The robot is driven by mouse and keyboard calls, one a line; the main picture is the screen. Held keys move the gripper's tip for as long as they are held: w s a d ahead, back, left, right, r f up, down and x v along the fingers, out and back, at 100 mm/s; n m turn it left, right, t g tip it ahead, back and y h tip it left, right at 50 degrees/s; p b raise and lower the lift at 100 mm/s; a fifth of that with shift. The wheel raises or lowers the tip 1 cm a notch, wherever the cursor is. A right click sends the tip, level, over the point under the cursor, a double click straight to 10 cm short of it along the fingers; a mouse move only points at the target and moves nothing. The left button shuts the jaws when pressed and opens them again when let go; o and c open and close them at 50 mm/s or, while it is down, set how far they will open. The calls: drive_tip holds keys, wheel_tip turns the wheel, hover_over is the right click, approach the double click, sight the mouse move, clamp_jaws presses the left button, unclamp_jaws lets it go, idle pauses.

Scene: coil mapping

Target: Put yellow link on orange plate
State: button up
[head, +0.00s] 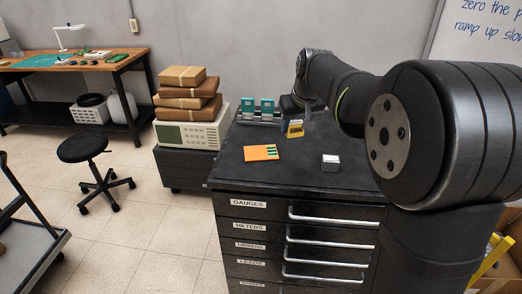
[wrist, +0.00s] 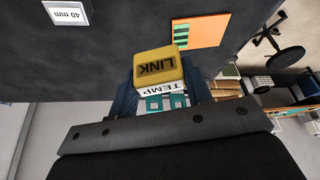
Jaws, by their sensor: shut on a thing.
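The yellow link (head: 295,128) is a small block at the back of the dark cabinet top. In the wrist view the yellow link (wrist: 158,68) shows the letters LINK, upside down. My gripper (wrist: 158,88) is shut on it, with a dark finger on each side. In the head view my gripper (head: 291,108) is partly hidden behind the link. The orange plate (head: 259,153) lies flat on the cabinet top, nearer and to the left of the link. It also shows in the wrist view (wrist: 205,30), with green stripes, apart from the link.
A small block with a white top (head: 330,161) stands right of the plate; its label reads 40 mm in the wrist view (wrist: 65,13). A rack with teal parts (head: 257,110) stands at the back edge. Stacked boxes (head: 187,88) stand left of the cabinet.

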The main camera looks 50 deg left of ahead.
drive_tip(key=s+a+f, duration=0.2)
drive_tip(key=a, duration=0.1)
drive_tip(key=s+a+f, duration=0.1)
drive_tip(key=a+f, duration=0.1)
drive_tip(key=a, duration=0.1)
drive_tip(key=s+a+f, duration=0.2)
drive_tip(key=shift+s+a+f, duration=0.2)
drive_tip(key=shift+s+a, duration=0.15)
drive_tip(key=shift+a, duration=0.05)
drive_tip(key=shift+f, duration=2.05)
drive_tip(key=o, duration=1)
drive_tip(key=shift+f, duration=0.15)
drive_tip(key=shift+r, duration=0.45)
drive_tip(key=v, duration=1.1)
drive_tip(key=shift+r, duration=0.25)
drive_tip(key=shift+d, duration=0.15)
